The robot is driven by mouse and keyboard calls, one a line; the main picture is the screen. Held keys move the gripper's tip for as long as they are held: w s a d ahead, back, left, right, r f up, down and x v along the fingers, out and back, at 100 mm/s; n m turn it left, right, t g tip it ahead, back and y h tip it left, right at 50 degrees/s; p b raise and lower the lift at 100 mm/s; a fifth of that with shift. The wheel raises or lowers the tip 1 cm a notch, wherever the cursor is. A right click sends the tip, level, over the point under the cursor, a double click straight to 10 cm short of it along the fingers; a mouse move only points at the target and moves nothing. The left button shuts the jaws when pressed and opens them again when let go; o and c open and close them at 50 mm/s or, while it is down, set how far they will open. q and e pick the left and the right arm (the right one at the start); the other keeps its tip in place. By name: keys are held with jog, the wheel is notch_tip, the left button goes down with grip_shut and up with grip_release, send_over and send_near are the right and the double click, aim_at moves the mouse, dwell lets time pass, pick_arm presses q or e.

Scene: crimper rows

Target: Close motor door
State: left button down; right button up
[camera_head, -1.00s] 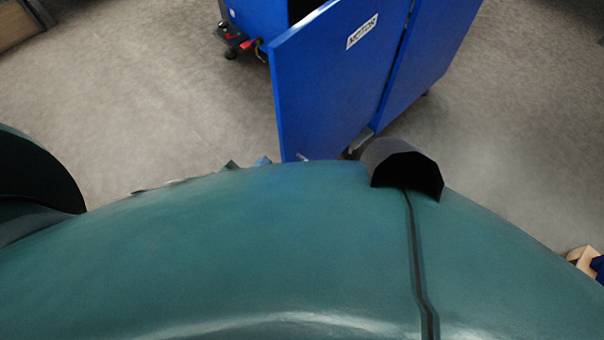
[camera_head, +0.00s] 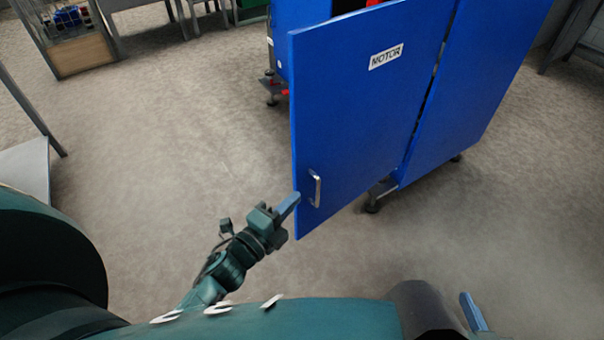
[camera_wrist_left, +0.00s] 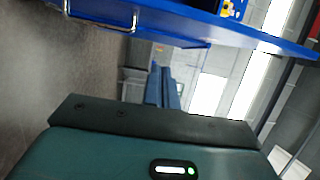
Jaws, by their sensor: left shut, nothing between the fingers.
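The motor door (camera_head: 350,120) is a blue panel with a white MOTOR label (camera_head: 385,57) and a silver handle (camera_head: 315,188) low near its left edge. It stands open, swung out from the blue cabinet (camera_head: 301,14) behind it. My left gripper (camera_head: 290,205) is shut and empty, beside the door's lower left edge; I cannot tell whether it touches. In the left wrist view its blue fingers (camera_wrist_left: 162,88) are below the door (camera_wrist_left: 190,22), and the handle (camera_wrist_left: 100,24) is at upper left. Only a blue tip of my right gripper (camera_head: 473,312) shows at the bottom.
A second blue panel (camera_head: 475,90) adjoins the door on the right, with dark feet (camera_head: 373,206) beneath. Grey floor is clear to the left and in front. A grey table (camera_head: 25,168) is at the left edge, and a wooden-sided case (camera_head: 82,56) stands at the back left.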

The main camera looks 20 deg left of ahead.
aim_at(301, 169)
pick_arm(q)
jog(key=shift+w+a, duration=0.15)
jog(key=shift+w, duration=1.55)
jog(key=shift+w+a, duration=0.2)
jog(key=shift+w, duration=1.45)
jog(key=shift+w+a, duration=0.15)
jog(key=shift+w, duration=1.55)
